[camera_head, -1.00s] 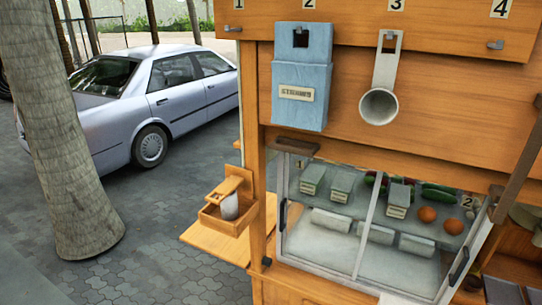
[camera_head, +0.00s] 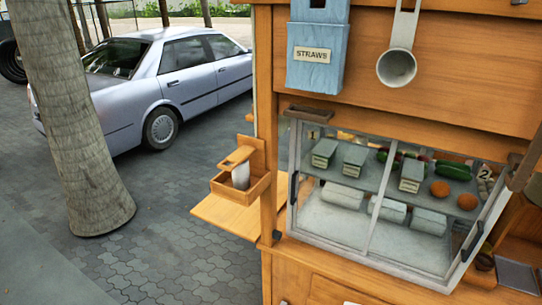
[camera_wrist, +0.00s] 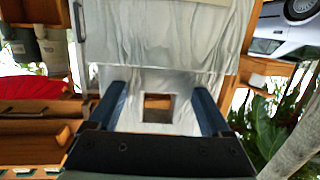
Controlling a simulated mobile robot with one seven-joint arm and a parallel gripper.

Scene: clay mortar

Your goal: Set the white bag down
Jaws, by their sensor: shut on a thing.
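The white bag (camera_wrist: 165,42) fills the upper middle of the wrist view, wrinkled and pale, with a square handle hole (camera_wrist: 158,108) low between my fingers. My gripper (camera_wrist: 160,90) has two blue fingers, one at each side of the bag's handle part, and is shut on it. The far end of the bag runs out of the top of the picture, so what lies beneath it is hidden. Neither my gripper nor the held bag shows in the head view.
A wooden stall has a glass case (camera_head: 375,205), a blue straws holder (camera_head: 318,60) and a hanging metal scoop (camera_head: 397,65). A small side shelf (camera_head: 225,217) juts left beneath a wooden box (camera_head: 262,188). Paving (camera_head: 165,255) is clear left of it, near a palm trunk (camera_head: 75,120).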

